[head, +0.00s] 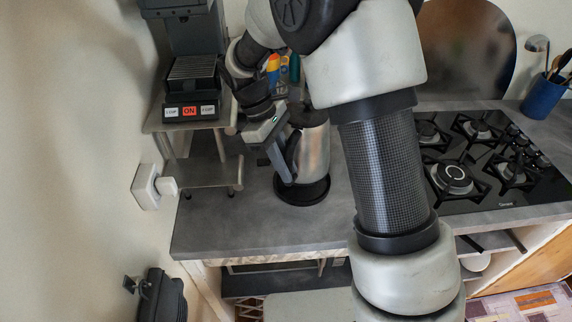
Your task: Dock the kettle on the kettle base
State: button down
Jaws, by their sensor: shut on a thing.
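The kettle (316,152) has a silver body and a black top. It stands upright near the middle of the grey counter. The black round kettle base (303,198) shows as a dark disc directly under the kettle. The kettle's lower edge overlaps the base in this view, and I cannot tell whether it is seated or slightly above. My gripper (284,166) reaches the kettle's left side and is shut on its dark handle.
A coffee machine (190,100) stands on a metal shelf (208,172) to the left. A wall socket with a plug (148,187) is at the left wall. A black gas hob (490,165) and blue utensil holder (543,97) are right. Counter in front of the base is clear.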

jog(key=shift+f+b, duration=1.85)
jog(key=shift+f, duration=0.7)
jog(key=shift+d+p, duration=0.1)
jog(key=shift+p, duration=0.2)
jog(key=shift+f+b, duration=0.35)
jog(key=shift+f, duration=0.25)
jog(key=c, duration=1.9)
grip_release()
jog(key=shift+s, duration=0.1)
